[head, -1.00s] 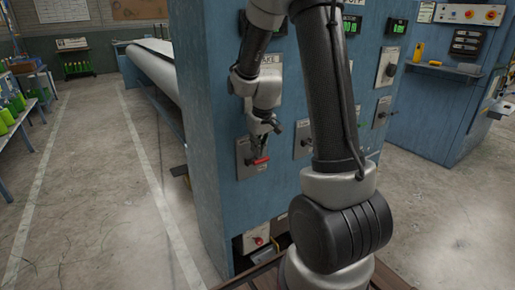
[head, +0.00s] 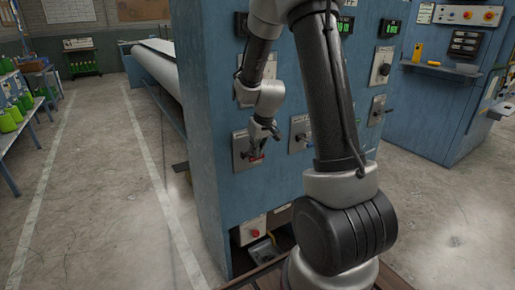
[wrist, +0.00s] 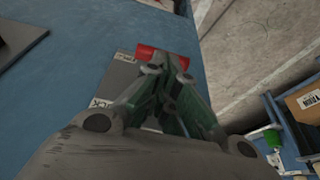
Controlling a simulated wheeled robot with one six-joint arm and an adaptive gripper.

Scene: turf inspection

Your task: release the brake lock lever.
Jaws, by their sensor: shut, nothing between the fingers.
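The brake lock lever is red and sits on a grey plate (head: 242,150) on the blue machine cabinet. In the wrist view the red lever (wrist: 155,52) shows just beyond my fingertips, partly hidden by them. My gripper (head: 258,150) is shut and empty, in front of the plate with its tips at the lever. In the wrist view my gripper (wrist: 170,68) overlaps the lever; I cannot tell whether it touches. The plate's label (wrist: 107,103) is partly covered by my gripper.
The blue cabinet (head: 215,200) carries more plates with switches to the right. A box with a red button (head: 255,230) sits low on it. A long white roll (head: 155,75) lies behind. The floor between is clear.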

